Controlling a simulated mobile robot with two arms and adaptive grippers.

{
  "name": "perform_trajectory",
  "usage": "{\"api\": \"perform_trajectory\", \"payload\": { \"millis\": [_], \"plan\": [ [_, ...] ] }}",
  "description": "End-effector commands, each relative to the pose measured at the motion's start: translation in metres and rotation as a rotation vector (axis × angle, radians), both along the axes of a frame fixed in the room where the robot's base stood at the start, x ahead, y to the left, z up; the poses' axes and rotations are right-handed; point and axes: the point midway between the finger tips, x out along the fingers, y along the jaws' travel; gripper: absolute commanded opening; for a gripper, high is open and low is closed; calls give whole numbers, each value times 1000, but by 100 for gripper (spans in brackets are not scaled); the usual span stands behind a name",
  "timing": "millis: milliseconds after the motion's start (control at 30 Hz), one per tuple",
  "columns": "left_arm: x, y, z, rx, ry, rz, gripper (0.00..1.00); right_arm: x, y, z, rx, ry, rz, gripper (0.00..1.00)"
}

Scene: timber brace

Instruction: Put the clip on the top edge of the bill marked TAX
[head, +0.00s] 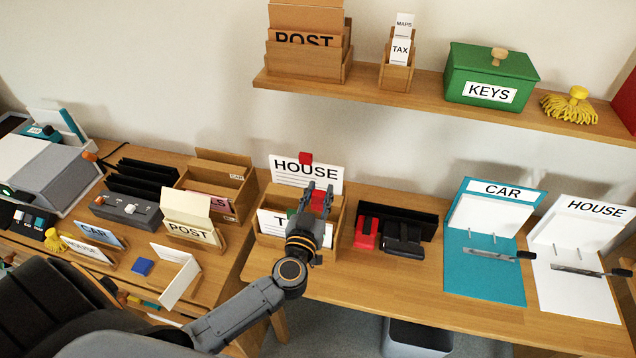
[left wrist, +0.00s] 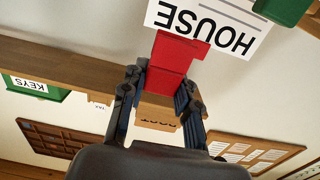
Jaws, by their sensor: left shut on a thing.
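My left gripper (head: 319,190) is shut on a red clip (head: 318,201) above the wooden bill holder (head: 267,240). The left wrist view also shows the clip (left wrist: 166,80) between the fingers. A white bill (head: 270,221) stands in the holder's front; its "T" shows and my gripper hides the rest of the word. Behind it stands a white bill marked HOUSE (head: 290,172), with a red piece (head: 306,158) at its top edge. In the left wrist view, red overlaps the edge of the HOUSE bill (left wrist: 215,25); contact with the held clip is unclear. My right gripper is not in view.
Red and black staplers or punches (head: 403,239) stand right of the holder, near the CAR clipboard (head: 485,275) and HOUSE clipboard (head: 575,290). A POST sorter (head: 190,232) is at left. The shelf (head: 430,98) above carries a small TAX card (head: 400,50) and a KEYS box (head: 488,75).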

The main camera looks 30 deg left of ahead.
Motion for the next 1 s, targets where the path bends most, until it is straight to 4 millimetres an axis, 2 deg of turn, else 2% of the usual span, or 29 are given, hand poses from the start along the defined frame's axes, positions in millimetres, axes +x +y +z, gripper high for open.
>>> {"api": "perform_trajectory", "payload": {
  "millis": [267, 500, 600, 1000],
  "plan": [
    [0, 0, -1, 1, 0, 0, 11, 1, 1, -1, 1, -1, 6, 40],
    [-1, 0, 3, 0, 3, 2, 11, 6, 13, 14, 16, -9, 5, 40],
    [-1, 0, -15, 0, 2, 2, 11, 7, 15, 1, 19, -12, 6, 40],
    [-1, 0, -49, 0, 2, 1, 11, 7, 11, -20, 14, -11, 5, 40]
  ]
}}
